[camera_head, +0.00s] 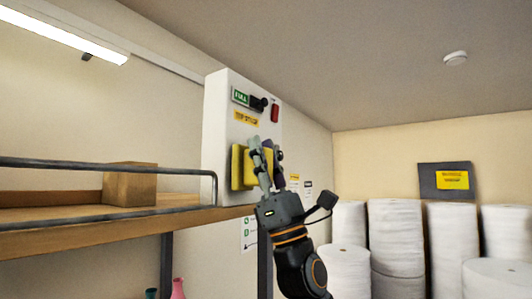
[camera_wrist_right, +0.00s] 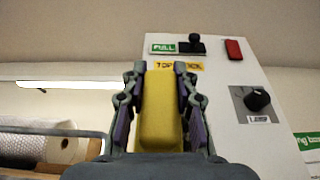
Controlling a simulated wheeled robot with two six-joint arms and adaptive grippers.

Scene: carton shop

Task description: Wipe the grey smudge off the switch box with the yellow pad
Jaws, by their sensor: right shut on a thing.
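In the wrist view the pad (camera_wrist_right: 160,112) stands upright between the two fingers. I cannot tell whether the pad touches the box. No grey smudge shows; the pad and gripper hide part of the front. My left gripper is not in view.
The box front carries a green label (camera_head: 241,97), a black switch (camera_head: 259,103), a red switch (camera_head: 275,112) and a rotary knob (camera_wrist_right: 257,99). A railed wooden shelf (camera_head: 60,216) with a brown block (camera_head: 130,184) is at left. White rolls (camera_head: 396,235) stand at right.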

